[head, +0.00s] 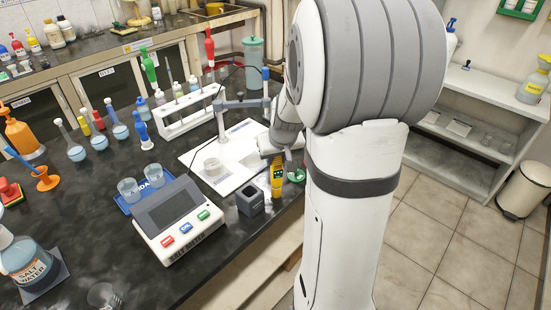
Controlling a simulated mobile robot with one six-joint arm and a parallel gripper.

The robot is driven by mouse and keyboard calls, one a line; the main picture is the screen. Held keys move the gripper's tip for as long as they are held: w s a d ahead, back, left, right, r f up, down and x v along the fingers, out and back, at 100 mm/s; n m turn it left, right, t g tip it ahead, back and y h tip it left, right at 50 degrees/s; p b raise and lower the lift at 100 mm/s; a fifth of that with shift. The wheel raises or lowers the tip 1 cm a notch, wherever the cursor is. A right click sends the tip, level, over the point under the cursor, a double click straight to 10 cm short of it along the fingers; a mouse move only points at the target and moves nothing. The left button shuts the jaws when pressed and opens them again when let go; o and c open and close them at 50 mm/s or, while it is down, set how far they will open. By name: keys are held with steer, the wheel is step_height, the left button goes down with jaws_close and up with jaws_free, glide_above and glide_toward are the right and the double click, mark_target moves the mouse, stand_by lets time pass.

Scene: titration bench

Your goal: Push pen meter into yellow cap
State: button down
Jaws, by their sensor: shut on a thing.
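My gripper (273,153) is over the near right edge of the black bench, partly hidden by my own arm. It is shut on the yellow pen meter (277,176), which hangs upright below it. A small dark grey square holder (250,201) stands on the bench just left of and nearer than the pen meter. I cannot make out a separate yellow cap. I cannot tell whether the lower end of the pen meter touches anything.
A titration stand with a white base (208,186) and beaker is behind and left. A white meter box (178,221) with coloured buttons is left of the grey holder. A small green object (296,176) lies close right of the pen meter. The bench edge is very near.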

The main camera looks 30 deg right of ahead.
steer(key=shift+f+b, duration=0.3)
steer(key=shift+b, duration=0.05)
stand_by(0.4)
steer(key=shift+r, duration=0.1)
stand_by(0.3)
